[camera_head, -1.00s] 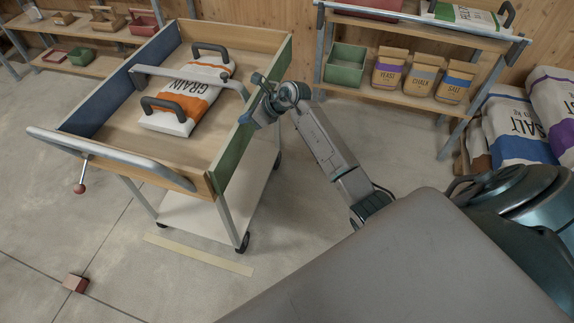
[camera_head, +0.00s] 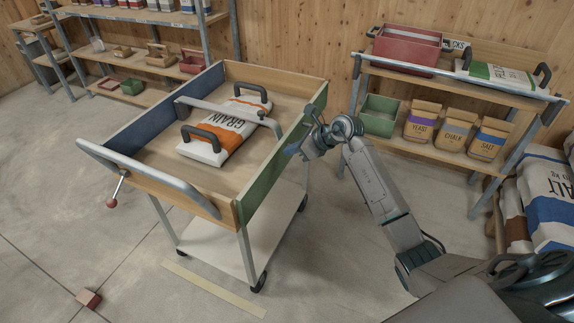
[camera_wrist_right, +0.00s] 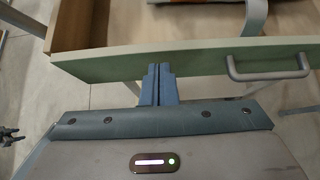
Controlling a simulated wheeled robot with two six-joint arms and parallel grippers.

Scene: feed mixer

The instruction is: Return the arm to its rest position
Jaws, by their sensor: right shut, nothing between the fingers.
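My right gripper (camera_head: 292,151) is shut and empty. In the head view its blue fingertips are close beside the green side wall (camera_head: 285,145) of the cart. In the right wrist view the two blue fingers (camera_wrist_right: 158,84) are together, in front of the green wall (camera_wrist_right: 200,60) with its metal handle (camera_wrist_right: 268,68); I cannot tell whether they touch it. My right arm reaches in from the lower right. The cart's wooden tray (camera_head: 160,165) holds a white and orange grain bag (camera_head: 226,135) with two dark handles. My left gripper is not in the head view.
A shelf at the right holds a green bin (camera_head: 379,114), a red crate (camera_head: 407,46) and paper bags of yeast (camera_head: 421,120), chalk and salt. Large sacks (camera_head: 550,200) stand at the right edge. A small red block (camera_head: 89,298) lies on otherwise open floor at the lower left.

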